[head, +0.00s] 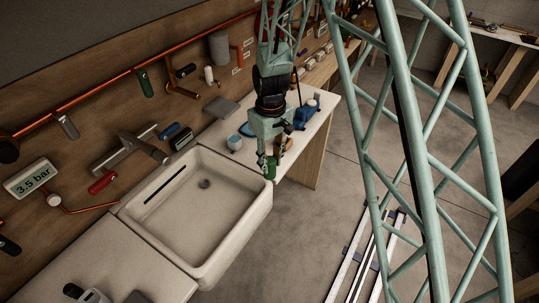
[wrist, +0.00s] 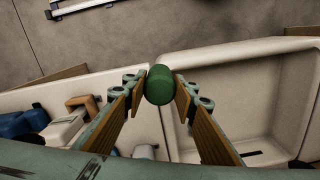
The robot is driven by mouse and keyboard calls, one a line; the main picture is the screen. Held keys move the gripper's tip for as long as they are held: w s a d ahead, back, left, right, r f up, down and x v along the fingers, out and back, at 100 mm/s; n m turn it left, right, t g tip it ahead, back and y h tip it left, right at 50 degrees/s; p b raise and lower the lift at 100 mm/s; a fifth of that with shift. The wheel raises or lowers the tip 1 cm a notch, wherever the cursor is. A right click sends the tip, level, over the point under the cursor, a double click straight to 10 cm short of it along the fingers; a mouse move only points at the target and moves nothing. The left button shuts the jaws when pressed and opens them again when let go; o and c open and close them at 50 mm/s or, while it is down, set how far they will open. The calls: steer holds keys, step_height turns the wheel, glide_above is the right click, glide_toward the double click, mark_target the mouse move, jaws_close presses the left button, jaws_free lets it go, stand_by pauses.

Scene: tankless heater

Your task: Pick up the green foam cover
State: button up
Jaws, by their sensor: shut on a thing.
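The green foam cover (wrist: 159,85) is a small, dark green rounded cylinder. In the wrist view it sits between the two fingertips of my gripper (wrist: 160,88), which is shut on it. In the head view my gripper (head: 268,158) hangs near the right rim of the sink, and the green foam cover (head: 270,168) shows at its fingertips. The cover appears held above the edge between the sink and the worktop; the exact height is hard to tell.
The white sink (head: 203,208) is empty beside my gripper. Pipes and fittings line the wooden wall (head: 90,88).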

steer(key=shift+s+d+r, duration=0.15)
steer(key=shift+s, duration=1.2)
